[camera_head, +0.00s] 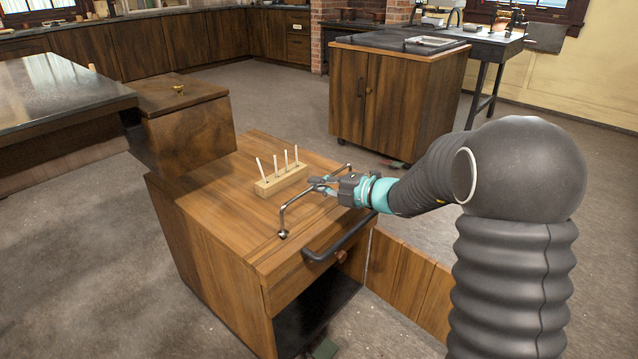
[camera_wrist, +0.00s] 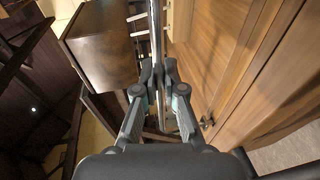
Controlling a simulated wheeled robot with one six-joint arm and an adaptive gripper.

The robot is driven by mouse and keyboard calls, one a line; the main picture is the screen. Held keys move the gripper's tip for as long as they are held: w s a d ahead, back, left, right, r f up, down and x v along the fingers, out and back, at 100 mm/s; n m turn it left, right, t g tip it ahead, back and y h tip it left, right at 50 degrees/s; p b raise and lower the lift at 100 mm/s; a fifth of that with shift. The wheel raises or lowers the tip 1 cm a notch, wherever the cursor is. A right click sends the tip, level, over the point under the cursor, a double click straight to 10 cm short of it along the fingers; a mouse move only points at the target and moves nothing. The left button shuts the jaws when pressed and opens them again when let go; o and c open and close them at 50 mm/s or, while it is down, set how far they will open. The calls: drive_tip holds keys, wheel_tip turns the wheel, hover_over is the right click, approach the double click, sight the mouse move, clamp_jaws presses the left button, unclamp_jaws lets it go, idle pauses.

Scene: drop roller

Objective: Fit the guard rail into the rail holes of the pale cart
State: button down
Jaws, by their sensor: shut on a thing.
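The pale cart (camera_head: 215,195) is a wooden cabinet with a drawer and an open lower bay, in the middle of the head view. Its wood top also shows at the right of the wrist view (camera_wrist: 225,50). The guard rail (camera_head: 298,194) is a thin silver bar with a bent-down leg, above the cart's right edge. My gripper (camera_head: 322,185) is shut on its middle; it also shows in the wrist view (camera_wrist: 157,72). The near leg's foot meets a small metal fitting (camera_head: 283,235) on the top; I cannot tell whether it is inside. The far foot's seating is unclear.
A pale block with several upright white sticks (camera_head: 281,180) stands on the cart beside the rail. A dark handle (camera_head: 340,237) projects from the cart's front. A brown box (camera_head: 185,120) stands behind at left. A darker cabinet (camera_head: 395,95) stands farther back; floor is open between.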

drive_tip(key=shift+f, duration=0.45)
drive_tip(key=c, duration=1.2)
unclamp_jaws()
drive_tip(key=v, duration=1.2)
